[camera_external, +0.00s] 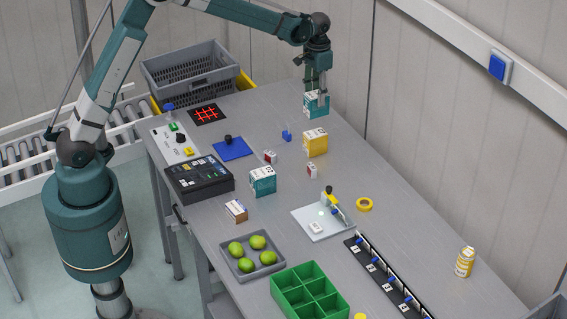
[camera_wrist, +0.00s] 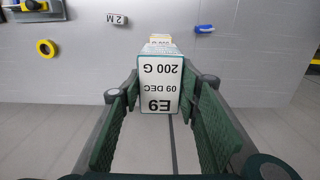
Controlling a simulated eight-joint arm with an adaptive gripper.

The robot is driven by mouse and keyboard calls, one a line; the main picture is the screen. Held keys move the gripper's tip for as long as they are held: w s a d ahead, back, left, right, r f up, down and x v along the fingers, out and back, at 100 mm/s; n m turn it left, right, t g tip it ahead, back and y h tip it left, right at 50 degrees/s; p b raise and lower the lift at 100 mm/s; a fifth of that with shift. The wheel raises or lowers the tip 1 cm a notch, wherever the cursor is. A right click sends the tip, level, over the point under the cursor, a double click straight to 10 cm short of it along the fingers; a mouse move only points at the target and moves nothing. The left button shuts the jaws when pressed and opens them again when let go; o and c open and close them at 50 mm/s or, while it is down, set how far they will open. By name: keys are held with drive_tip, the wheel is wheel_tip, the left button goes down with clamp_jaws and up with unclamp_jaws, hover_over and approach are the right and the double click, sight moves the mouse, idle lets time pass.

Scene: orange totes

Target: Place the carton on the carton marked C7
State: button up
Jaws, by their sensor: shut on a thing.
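A teal and white carton (camera_external: 316,104) is held in my gripper (camera_external: 317,95), clear of the table near its far right edge. In the wrist view the carton (camera_wrist: 160,92) shows the upside-down marks E9, 09 DEC and 200 G between the two fingers. A yellow and white carton (camera_external: 315,142) stands on the table just in front of the held one; part of its top seems to show in the wrist view (camera_wrist: 160,37). Another teal and white carton (camera_external: 263,181) stands nearer the table's middle. I cannot read which carton is marked C7.
Two small white and red boxes (camera_external: 312,171) (camera_external: 270,156) and a blue piece (camera_external: 286,135) lie near the yellow carton. A grey crate (camera_external: 190,75), black device (camera_external: 199,179), lime tray (camera_external: 251,267), green divided bin (camera_external: 308,293) and yellow tape ring (camera_external: 364,204) stand elsewhere.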

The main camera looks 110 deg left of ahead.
sight(316, 114)
drive_tip(key=shift+f, duration=2.4)
drive_tip(key=shift+f+p, duration=0.35)
drive_tip(key=shift+f, duration=1.5)
drive_tip(key=shift+f, duration=0.2)
drive_tip(key=o, duration=1)
drive_tip(key=shift+r, duration=0.15)
wheel_tip(316, 114, up, 12)
drive_tip(key=shift+r+b, duration=0.1)
drive_tip(key=shift+b, duration=0.25)
